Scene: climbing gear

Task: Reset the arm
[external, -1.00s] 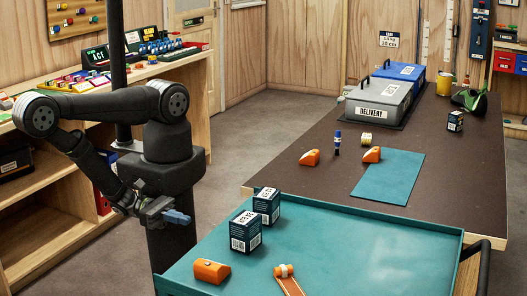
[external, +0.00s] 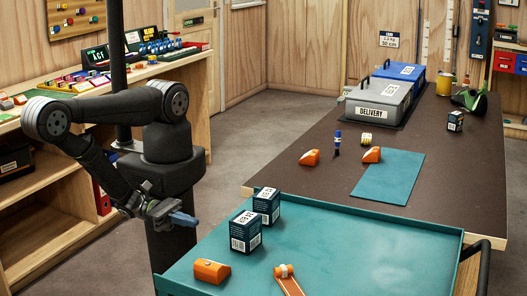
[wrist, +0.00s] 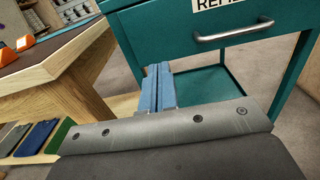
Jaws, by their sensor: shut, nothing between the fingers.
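My gripper (external: 181,219) is shut and empty, its blue fingers together. In the external view it hangs low in front of my column, just left of the teal cart (external: 370,240), and does not appear to touch it. In the wrist view my shut gripper (wrist: 158,75) points toward the cart (wrist: 180,30), with its handle (wrist: 233,31) and part of a label to the right. My arm is folded, with the forearm running down to the gripper.
Dark boxes (external: 245,232), an orange hold (external: 211,270) and an orange strapped item (external: 286,277) lie on the cart. The dark table (external: 300,185) behind bears orange holds (external: 310,157), a teal mat (external: 390,178) and a grey delivery box (external: 378,100). Shelves (external: 50,215) stand left.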

